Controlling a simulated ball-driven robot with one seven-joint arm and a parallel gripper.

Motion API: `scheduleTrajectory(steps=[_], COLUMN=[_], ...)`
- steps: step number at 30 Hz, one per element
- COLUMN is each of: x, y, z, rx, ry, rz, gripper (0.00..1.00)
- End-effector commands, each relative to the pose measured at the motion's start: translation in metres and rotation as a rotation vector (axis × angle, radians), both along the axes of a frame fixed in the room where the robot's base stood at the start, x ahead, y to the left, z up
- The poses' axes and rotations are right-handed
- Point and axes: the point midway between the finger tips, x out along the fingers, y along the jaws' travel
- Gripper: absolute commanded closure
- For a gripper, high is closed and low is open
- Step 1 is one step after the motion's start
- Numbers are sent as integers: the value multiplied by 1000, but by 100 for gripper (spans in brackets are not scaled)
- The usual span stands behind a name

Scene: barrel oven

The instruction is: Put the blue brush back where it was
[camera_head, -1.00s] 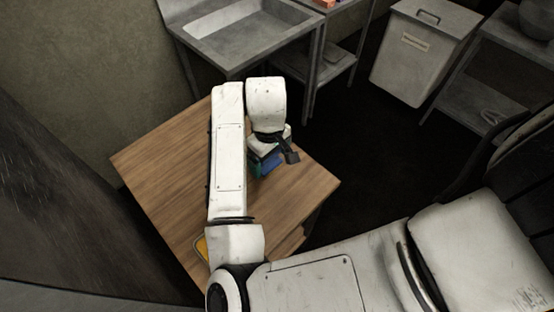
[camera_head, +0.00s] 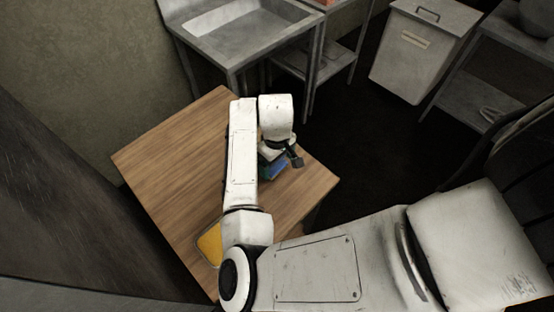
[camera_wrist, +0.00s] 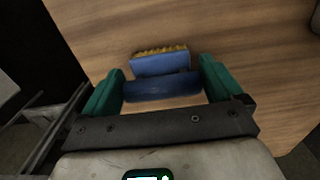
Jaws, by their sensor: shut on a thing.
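The blue brush (camera_wrist: 160,64) has yellowish bristles along its far edge in the wrist view. Its blue body lies crosswise between the two green fingers of my gripper (camera_wrist: 163,74), which is shut on it. In the head view my gripper (camera_head: 281,157) hangs over the right part of the wooden table (camera_head: 178,150), with a blue patch of the brush (camera_head: 274,171) showing below it. I cannot tell how far the brush is above the wood. A yellow-orange flat thing with a grey edge (camera_head: 209,243) lies at the table's near edge, partly hidden by my arm.
A metal sink (camera_head: 240,24) stands behind the table, with a metal shelf unit (camera_head: 322,62) beside it. A pale lidded bin (camera_head: 412,55) and another metal shelf (camera_head: 490,75) stand at the right. The table's left half is bare.

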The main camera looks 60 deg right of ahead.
Motion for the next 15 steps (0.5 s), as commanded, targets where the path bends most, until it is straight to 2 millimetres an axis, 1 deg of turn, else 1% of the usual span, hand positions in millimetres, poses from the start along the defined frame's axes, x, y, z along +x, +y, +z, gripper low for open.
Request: scheduleTrajectory(steps=[1,2,3,11,15], x=[0,0,0,0,0], y=[0,0,0,0,-1], z=[-2,-2,-2,0,10], rx=[-1,0,0,0,-2], ry=[1,0,0,0,0], rz=[1,1,1,0,-1], gripper=[35,5,1,0,0])
